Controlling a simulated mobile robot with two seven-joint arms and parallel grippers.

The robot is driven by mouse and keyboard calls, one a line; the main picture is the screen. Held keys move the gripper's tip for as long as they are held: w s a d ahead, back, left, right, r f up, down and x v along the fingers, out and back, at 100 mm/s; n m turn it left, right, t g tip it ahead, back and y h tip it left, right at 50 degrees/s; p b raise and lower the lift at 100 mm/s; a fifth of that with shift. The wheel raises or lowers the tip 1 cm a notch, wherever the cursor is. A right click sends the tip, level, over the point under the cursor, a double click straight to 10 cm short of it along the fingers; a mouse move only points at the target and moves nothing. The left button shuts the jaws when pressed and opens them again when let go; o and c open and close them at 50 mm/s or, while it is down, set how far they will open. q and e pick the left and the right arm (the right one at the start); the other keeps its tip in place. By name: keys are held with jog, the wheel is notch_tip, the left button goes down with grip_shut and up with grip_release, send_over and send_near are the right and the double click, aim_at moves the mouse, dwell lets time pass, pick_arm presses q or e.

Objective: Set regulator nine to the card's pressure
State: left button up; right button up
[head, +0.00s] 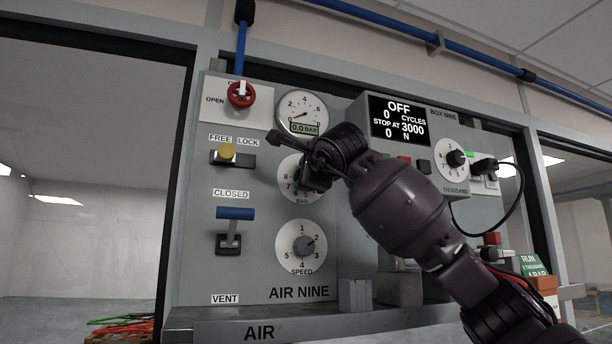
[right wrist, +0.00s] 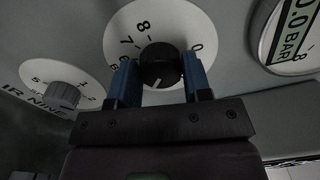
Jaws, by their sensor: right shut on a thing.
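The regulator's black knob (right wrist: 160,65) sits on a white numbered dial (right wrist: 121,35), marked BAR in the head view. My right gripper (right wrist: 160,82) is shut on the knob, with one blue finger on each side. The knob's white mark points down in the right wrist view; the number there is hidden by the gripper. In the head view my right arm covers much of the dial (head: 289,175). The gauge (head: 301,111) above reads 0.0 BAR. A green card (head: 534,264) at the lower right reads RUN and a BAR line, partly too small to read. My left gripper is out of view.
Left of the dial are a red valve handle (head: 241,94), a yellow knob (head: 227,152) by FREE and LOCK, and a blue lever (head: 235,213) between CLOSED and VENT. A SPEED dial (head: 301,246) is below. The display (head: 398,120) reads OFF, STOP AT 3000.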

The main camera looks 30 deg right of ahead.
jog(key=o, duration=0.9)
jog(key=shift+b+v, duration=0.85)
jog(key=shift+v, duration=4.6)
jog(key=shift+d, duration=0.1)
jog(key=shift+w, duration=0.1)
